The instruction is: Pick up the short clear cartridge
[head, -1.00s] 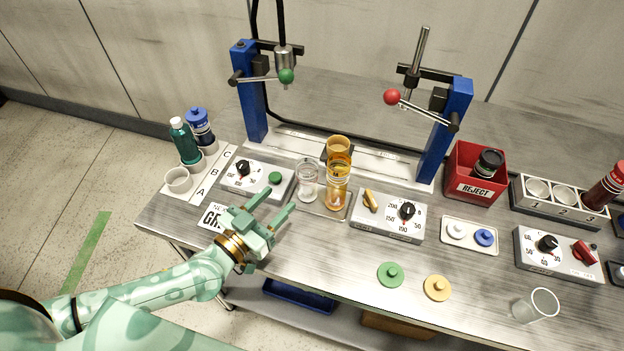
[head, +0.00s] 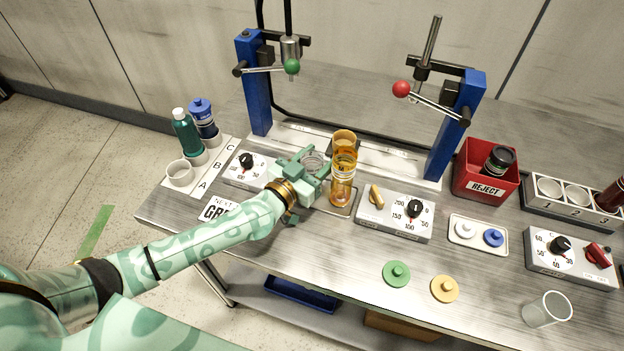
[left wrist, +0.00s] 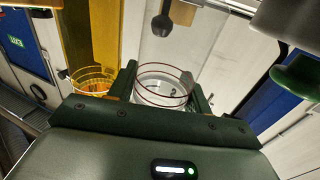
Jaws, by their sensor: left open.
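The short clear cartridge (head: 313,158) stands on the bench just left of the amber cartridge, mostly hidden by my left gripper in the head view. My left gripper (head: 311,171) is open, with its fingers on either side of the cartridge. In the left wrist view the clear cartridge (left wrist: 163,88), with a thin red ring, shows between the open fingertips (left wrist: 162,92). I cannot tell whether either finger touches it. My right gripper is not in view.
The amber cartridge (head: 343,178) stands very close on the right and also shows in the left wrist view (left wrist: 92,35). A dial box (head: 247,168) is on the left, another (head: 395,214) on the right. Blue press posts (head: 254,85) stand behind.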

